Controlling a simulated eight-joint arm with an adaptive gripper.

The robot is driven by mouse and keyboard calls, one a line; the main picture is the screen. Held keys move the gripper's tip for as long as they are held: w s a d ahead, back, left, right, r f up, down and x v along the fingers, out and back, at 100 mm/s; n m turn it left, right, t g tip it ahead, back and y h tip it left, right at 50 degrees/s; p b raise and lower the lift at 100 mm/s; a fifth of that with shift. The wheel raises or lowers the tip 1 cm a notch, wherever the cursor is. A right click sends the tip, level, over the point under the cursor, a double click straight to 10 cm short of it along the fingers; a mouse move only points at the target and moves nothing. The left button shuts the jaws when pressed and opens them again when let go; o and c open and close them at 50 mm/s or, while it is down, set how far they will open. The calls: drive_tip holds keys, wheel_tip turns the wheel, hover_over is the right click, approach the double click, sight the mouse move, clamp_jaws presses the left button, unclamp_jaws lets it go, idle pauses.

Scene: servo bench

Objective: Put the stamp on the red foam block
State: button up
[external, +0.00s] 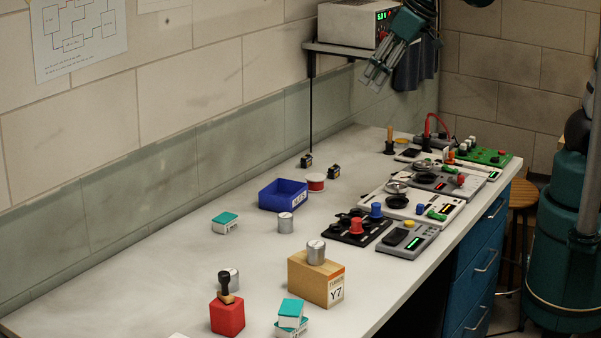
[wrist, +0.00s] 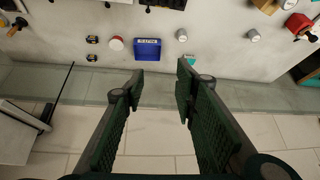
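The red foam block (external: 227,317) stands at the near end of the bench in the external view. The stamp (external: 225,285), with a black handle and a tan base, stands upright on top of it. In the wrist view the red foam block (wrist: 298,22) is at the upper right edge, with the stamp (wrist: 310,36) over it. My gripper (external: 374,77) is raised high above the far part of the bench, well away from both. Its fingers are apart and empty in the wrist view (wrist: 162,75).
A wooden block (external: 308,281) bearing a metal cylinder stands right of the red block. Another cylinder (external: 234,275) is behind the stamp. Teal-topped boxes (external: 291,312) and a blue bin (external: 283,195) are nearby. Several devices (external: 408,240) line the right edge. A shelf (external: 340,49) is beside my gripper.

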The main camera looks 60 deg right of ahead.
drive_tip(key=s+d+f, duration=0.2)
drive_tip(key=s+d, duration=0.4)
drive_tip(key=d, duration=0.2)
drive_tip(key=s+d+f+m+t+h, duration=0.1)
drive_tip(key=s+d+f, duration=0.1)
drive_tip(key=s+d, duration=0.5)
drive_tip(key=shift+s+d+m, duration=0.25)
drive_tip(key=shift+d+m, duration=0.05)
drive_tip(key=shift+d, duration=0.9)
drive_tip(key=shift+f, duration=0.15)
wheel_tip(320, 180, down, 8)
drive_tip(key=b, duration=0.8)
